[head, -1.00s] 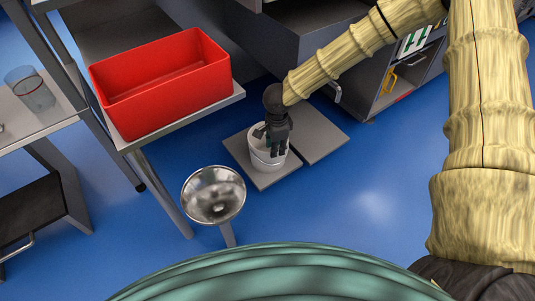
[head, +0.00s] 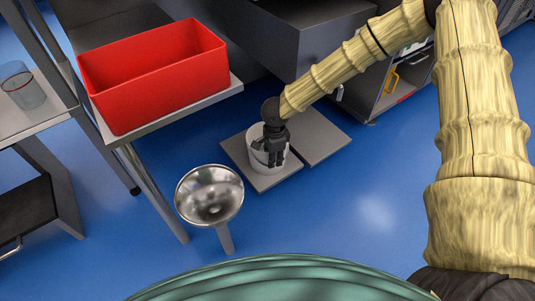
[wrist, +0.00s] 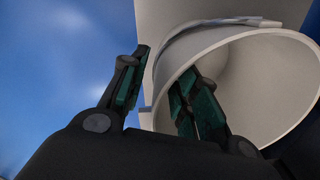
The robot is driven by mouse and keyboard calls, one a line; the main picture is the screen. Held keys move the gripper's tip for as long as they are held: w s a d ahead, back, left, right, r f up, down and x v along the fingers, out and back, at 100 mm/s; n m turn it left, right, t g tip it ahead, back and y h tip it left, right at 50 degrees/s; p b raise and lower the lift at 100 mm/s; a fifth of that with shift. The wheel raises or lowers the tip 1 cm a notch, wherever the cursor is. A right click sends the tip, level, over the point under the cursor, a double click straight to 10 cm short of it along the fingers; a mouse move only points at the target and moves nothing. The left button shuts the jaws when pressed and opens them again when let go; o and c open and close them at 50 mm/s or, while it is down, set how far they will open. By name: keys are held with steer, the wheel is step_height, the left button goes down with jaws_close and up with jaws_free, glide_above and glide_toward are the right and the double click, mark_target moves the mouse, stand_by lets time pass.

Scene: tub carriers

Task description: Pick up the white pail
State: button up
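The white pail (head: 254,158) stands on a grey square plate on the floor, in the middle of the head view. My gripper (head: 274,154) is down at the pail's mouth and hides part of it. In the wrist view the pail (wrist: 245,50) fills the upper right, with its open mouth and rim facing the camera. My gripper (wrist: 163,68) has its fingers apart there. One finger is outside the pail's wall and the other is inside the mouth, with the rim between them. I see a gap at the outer finger; whether the inner one touches the wall I cannot tell.
A second grey plate (head: 322,138) lies beside the pail's plate (head: 286,178). A steel bowl (head: 209,197) on a stand is at the front left. A red tub (head: 155,91) sits on a shelf to the left. Grey cabinets stand behind. Blue floor is clear to the right.

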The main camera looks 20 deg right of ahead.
steer(key=f+b, duration=0.2)
steer(key=f, duration=0.1)
steer(key=shift+w+f, duration=0.2)
jaws_close()
steer(key=shift+r, duration=0.2)
